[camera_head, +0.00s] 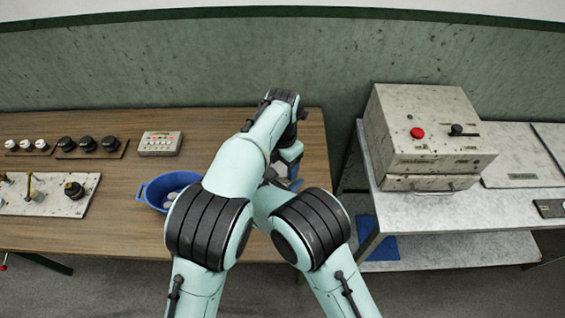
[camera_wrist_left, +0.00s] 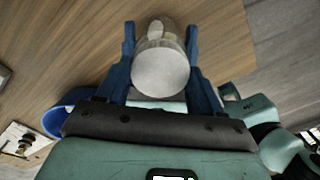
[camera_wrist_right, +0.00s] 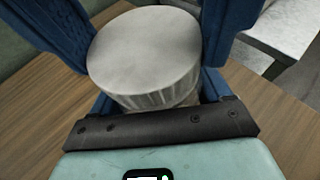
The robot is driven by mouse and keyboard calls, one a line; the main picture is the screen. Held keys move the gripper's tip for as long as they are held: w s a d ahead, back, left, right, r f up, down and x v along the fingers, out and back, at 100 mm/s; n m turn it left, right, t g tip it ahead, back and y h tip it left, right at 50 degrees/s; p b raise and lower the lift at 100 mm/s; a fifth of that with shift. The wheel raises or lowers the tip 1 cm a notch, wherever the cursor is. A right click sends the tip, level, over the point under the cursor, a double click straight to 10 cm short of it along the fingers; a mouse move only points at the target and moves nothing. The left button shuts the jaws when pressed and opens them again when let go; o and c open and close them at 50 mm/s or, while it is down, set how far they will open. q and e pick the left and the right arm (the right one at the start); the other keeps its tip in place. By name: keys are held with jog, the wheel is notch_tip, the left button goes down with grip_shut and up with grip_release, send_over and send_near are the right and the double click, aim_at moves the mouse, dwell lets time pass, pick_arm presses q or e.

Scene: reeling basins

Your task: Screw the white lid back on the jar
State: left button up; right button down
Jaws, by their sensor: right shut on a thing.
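In the left wrist view a clear jar (camera_wrist_left: 159,32) with pale contents shows between the fingers of my left gripper (camera_wrist_left: 161,30). A pale round disc (camera_wrist_left: 161,71) faces the camera at its near end. The fingers stand along both sides; whether they press on it is unclear. In the right wrist view the white lid (camera_wrist_right: 145,50), a broad pale disc with a lined edge, fills the space between the blue fingers of my right gripper (camera_wrist_right: 150,30), which is shut on it. What lies beneath it is mostly hidden. In the head view my arms hide jar and lid.
A blue basin (camera_head: 145,193) with pale things in it stands left of my arms. Knobs, a small panel (camera_head: 160,143) and a pale plate (camera_head: 45,207) lie further left on the wooden table (camera_head: 110,235). A grey box machine (camera_head: 420,130) stands on the right table (camera_head: 460,215).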

pick_arm(q)
jog(key=shift+m, duration=1.6)
jog(key=o, duration=1.2)
jog(key=shift+c, duration=0.2)
jog(key=shift+r, duration=2.25)
jog(key=shift+r, duration=0.1)
jog(key=shift+c, duration=0.3)
